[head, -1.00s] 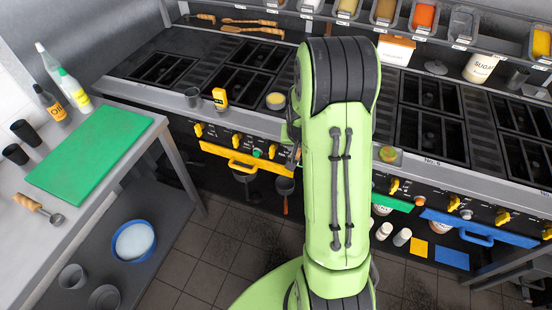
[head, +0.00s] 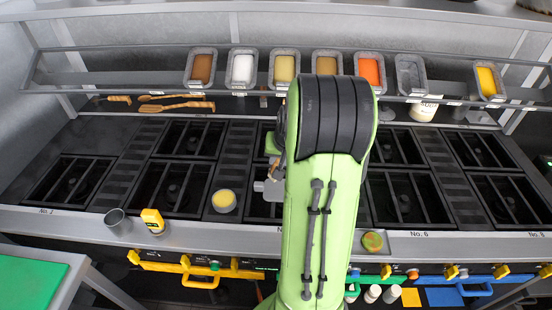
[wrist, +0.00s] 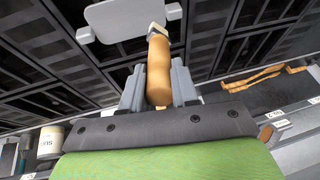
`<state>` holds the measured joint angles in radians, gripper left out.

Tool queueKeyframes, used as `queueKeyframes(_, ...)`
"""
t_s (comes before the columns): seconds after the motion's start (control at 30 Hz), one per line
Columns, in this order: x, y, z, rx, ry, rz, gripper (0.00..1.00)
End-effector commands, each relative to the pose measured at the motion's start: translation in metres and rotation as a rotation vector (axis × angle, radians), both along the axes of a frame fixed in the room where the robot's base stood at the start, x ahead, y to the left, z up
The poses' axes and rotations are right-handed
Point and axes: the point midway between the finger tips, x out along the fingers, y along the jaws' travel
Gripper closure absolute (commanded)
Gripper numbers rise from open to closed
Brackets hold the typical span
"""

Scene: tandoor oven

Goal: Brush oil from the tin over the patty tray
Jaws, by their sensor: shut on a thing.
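My gripper (wrist: 158,80) is shut on the brown wooden handle of the brush (wrist: 158,52), seen in the wrist view; the brush's far end is small and its bristles are not clear. A flat light-grey plate, seemingly the patty tray (wrist: 125,20), lies beyond the brush tip. In the head view the tray (head: 268,190) shows partly on the stove, left of my arm. I cannot tell whether brush and tray touch. A round tin (head: 224,201) with yellow contents, seemingly the oil, stands at the stove's front, left of the tray. My arm hides most of the gripper and brush there.
A grey cup (head: 117,222) and a yellow bottle (head: 153,220) stand on the front ledge. Containers fill the rack (head: 140,80); wooden utensils (head: 178,105) lie at the back. A green board (head: 32,282) is at lower left.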

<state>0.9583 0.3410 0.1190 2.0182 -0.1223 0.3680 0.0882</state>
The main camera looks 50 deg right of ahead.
Motion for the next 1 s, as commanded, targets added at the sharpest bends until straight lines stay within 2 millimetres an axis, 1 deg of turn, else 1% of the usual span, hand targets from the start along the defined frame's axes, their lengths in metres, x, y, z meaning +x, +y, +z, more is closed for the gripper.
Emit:
queueKeyframes(0.13,0.000,0.000,-0.002,0.001,-0.001,-0.001,1.00)
queueKeyframes(0.27,-0.001,0.000,-0.012,0.002,0.000,-0.001,1.00)
queueKeyframes(0.6,-0.001,0.000,-0.059,0.002,0.000,-0.001,1.00)
queueKeyframes(0.7,-0.001,0.000,-0.068,0.001,0.000,-0.002,1.00)
queueKeyframes(0.8,-0.001,0.000,-0.070,0.001,0.000,-0.002,1.00)
queueKeyframes(1.0,-0.001,0.000,-0.068,0.000,-0.001,-0.002,1.00)
